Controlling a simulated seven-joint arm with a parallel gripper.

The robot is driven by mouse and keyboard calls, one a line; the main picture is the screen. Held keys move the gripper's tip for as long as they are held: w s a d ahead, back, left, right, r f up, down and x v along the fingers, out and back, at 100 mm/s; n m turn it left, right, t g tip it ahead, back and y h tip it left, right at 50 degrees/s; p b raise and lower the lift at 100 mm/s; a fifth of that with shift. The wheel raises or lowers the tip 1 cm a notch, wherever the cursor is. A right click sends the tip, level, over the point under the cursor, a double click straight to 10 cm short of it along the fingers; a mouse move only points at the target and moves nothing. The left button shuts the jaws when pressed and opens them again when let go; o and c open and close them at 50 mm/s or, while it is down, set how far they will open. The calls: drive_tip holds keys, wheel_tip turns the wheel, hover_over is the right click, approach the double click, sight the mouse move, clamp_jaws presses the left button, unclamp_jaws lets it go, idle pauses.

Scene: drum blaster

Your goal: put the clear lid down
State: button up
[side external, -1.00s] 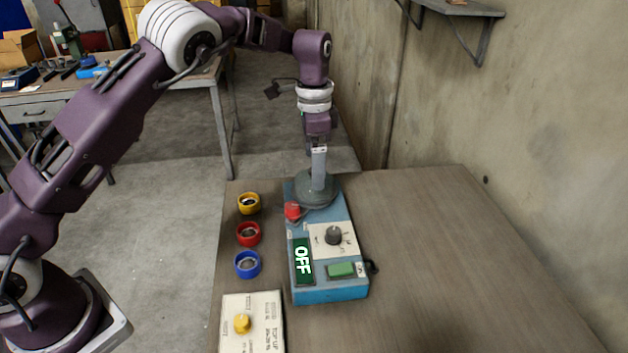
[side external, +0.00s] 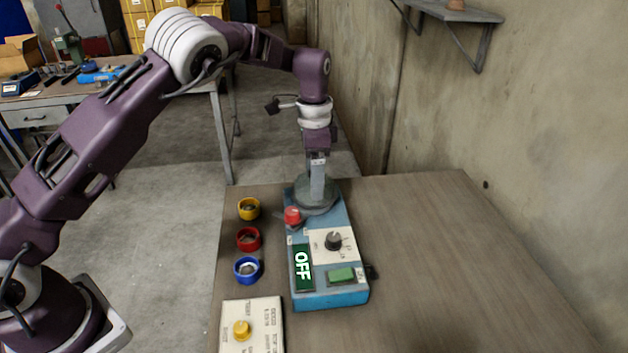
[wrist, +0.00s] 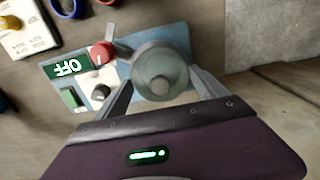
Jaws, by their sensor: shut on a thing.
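The clear lid (wrist: 163,62) is a round, see-through grey-green disc with a paler round centre, held between the two fingers of my gripper (wrist: 163,85). In the side view my gripper (side external: 317,198) points straight down over the round grey top (side external: 303,203) at the far end of the blue machine (side external: 335,298). The lid and the drum top overlap there, so I cannot tell whether the lid touches the drum. The machine has a red knob (side external: 292,215), a dark dial (side external: 333,240), a green button (side external: 341,274) and a display reading OFF (side external: 302,266).
Yellow (side external: 249,209), red (side external: 248,239) and blue (side external: 247,270) ring-shaped cups stand in a row left of the machine. A cream box (side external: 262,325) with a yellow knob is at the front. The wooden table (side external: 450,270) is clear to the right; a concrete wall rises behind it.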

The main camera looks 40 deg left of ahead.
wheel_tip(320, 180, up, 9)
drive_tip(key=shift+s+d+r, duration=0.1)
drive_tip(key=s+d+f+m, duration=0.4)
drive_tip(key=s+d+m, duration=0.5)
drive_tip(key=s+d, duration=0.2)
drive_tip(key=s+d+f+m, duration=0.3)
drive_tip(key=s+d+m, duration=0.6)
drive_tip(key=s+d, duration=0.15)
drive_tip(key=f, duration=0.9)
drive_tip(key=shift+s+d+f, duration=0.1)
drive_tip(key=shift+s+f, duration=0.1)
drive_tip(key=shift+f, duration=0.3)
drive_tip(key=o, duration=1.4)
drive_tip(key=shift+f, duration=0.15)
wheel_tip(320, 180, up, 12)
drive_tip(key=shift+r, duration=0.2)
